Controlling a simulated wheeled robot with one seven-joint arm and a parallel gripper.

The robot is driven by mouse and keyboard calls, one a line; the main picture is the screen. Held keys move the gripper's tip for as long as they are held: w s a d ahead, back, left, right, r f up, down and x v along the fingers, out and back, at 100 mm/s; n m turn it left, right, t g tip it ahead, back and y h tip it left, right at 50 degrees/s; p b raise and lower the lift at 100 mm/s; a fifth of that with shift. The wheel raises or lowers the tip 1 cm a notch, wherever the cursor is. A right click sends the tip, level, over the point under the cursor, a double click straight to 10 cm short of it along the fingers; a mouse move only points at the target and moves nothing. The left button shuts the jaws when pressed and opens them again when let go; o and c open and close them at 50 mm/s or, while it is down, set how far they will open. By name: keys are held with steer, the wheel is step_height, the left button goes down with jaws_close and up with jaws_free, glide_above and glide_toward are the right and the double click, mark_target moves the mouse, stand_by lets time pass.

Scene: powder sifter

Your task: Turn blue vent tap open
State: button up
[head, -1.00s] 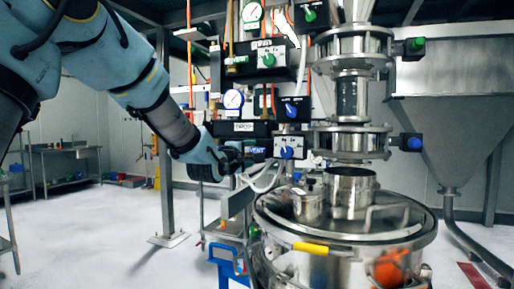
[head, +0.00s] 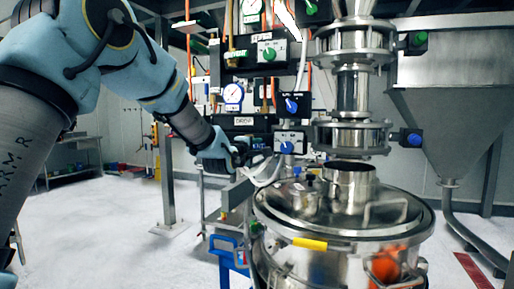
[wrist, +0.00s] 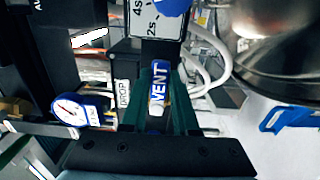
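The blue vent tap (wrist: 158,88) has a blue handle with white "VENT" lettering. In the wrist view it lies lengthwise between the two dark green fingers of my gripper (wrist: 163,112), which look flush against its sides. My gripper appears shut on it. In the head view my gripper (head: 240,152) is at the left end of the blue tap handle (head: 259,143), beside the valve panel. The fingers and the tap's pivot are partly hidden there.
A blue-knob timer box (head: 288,143) sits just right of the tap, with pale hoses below. The steel sifter vessel (head: 345,215) stands at right. A pressure gauge (head: 233,94) is above left. Open floor (head: 110,220) lies at left.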

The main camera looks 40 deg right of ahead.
jaws_close()
stand_by(0.9)
